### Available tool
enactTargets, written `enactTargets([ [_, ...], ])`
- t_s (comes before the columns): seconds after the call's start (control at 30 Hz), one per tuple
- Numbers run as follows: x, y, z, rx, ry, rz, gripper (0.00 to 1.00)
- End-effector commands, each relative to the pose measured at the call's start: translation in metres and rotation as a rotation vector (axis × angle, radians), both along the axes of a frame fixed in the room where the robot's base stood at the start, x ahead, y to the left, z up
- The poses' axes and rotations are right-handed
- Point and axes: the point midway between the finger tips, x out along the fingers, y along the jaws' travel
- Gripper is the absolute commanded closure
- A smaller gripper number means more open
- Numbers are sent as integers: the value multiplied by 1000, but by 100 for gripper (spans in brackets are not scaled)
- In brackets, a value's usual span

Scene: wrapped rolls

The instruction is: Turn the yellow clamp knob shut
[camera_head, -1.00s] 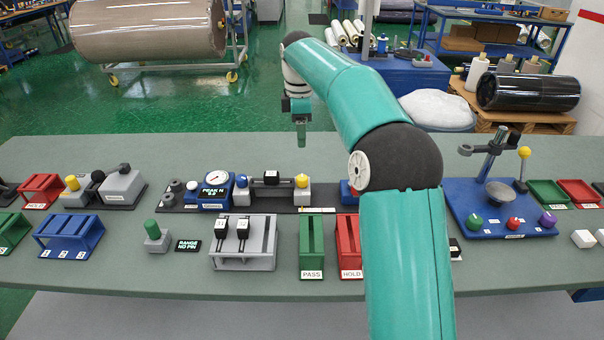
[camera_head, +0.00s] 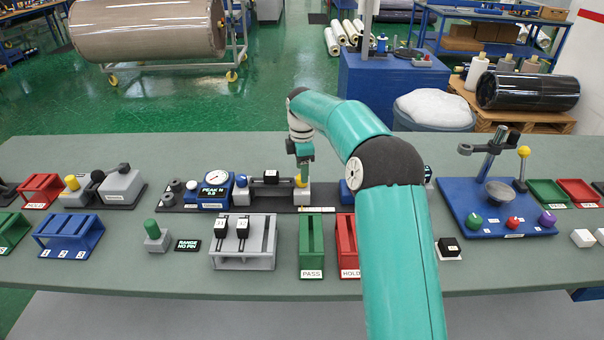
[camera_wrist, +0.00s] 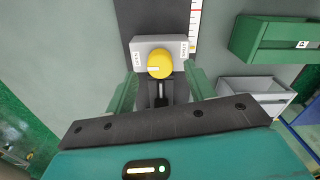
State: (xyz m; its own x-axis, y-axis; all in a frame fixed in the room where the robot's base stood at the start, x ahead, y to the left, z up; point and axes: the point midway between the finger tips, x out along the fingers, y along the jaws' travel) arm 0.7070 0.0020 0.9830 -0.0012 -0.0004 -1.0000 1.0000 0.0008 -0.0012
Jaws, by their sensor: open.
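The yellow clamp knob (camera_wrist: 158,63) sits on a light grey block (camera_wrist: 143,46) in the wrist view. A pale line on the knob points to the left, and small labels flank it on the block. My gripper (camera_wrist: 161,72) is open, pointing down, with one green finger on each side of the knob. Whether the fingers touch it cannot be told.
A dial gauge (camera_head: 217,177) and a blue PEAK N display (camera_head: 213,191) stand on the rail to the left. A black block (camera_head: 271,177) sits between them and the knob. Green PASS (camera_head: 311,245) and red HOLD (camera_head: 347,240) racks stand in front.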

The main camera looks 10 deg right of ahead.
Motion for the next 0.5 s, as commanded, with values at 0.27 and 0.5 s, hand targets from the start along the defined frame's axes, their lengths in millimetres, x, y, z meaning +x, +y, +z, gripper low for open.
enactTargets([
  [0.27, 0, 0, -23, 0, -1, -1, 46],
  [0.5, 0, 0, -23, 0, -1, -1, 48],
])
